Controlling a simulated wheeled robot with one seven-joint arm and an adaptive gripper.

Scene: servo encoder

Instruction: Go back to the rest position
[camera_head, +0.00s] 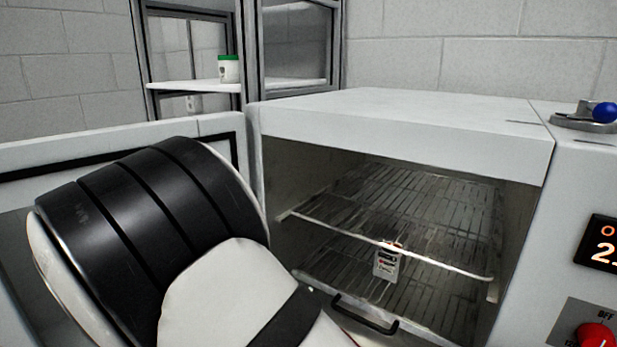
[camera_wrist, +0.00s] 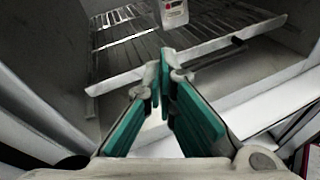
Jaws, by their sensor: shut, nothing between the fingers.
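My gripper (camera_wrist: 165,72) shows in the wrist view with its green-padded fingers shut at the tips and nothing between them. It points into the open chamber of a white oven (camera_head: 400,120), toward a wire rack. A small white device with dark markings (camera_head: 386,265) stands in the chamber in the head view, seemingly on the lower rack (camera_head: 430,295). It also shows in the wrist view (camera_wrist: 174,12), beyond the fingertips and apart from them. In the head view my arm covers the lower left, and my gripper is hidden there.
The oven door (camera_head: 215,124) stands open at the left, close to my arm. The upper rack (camera_head: 400,205) and the chamber walls are near. A control panel with a red knob (camera_head: 595,335) is at the right. A green-lidded jar (camera_head: 229,70) stands on a back shelf.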

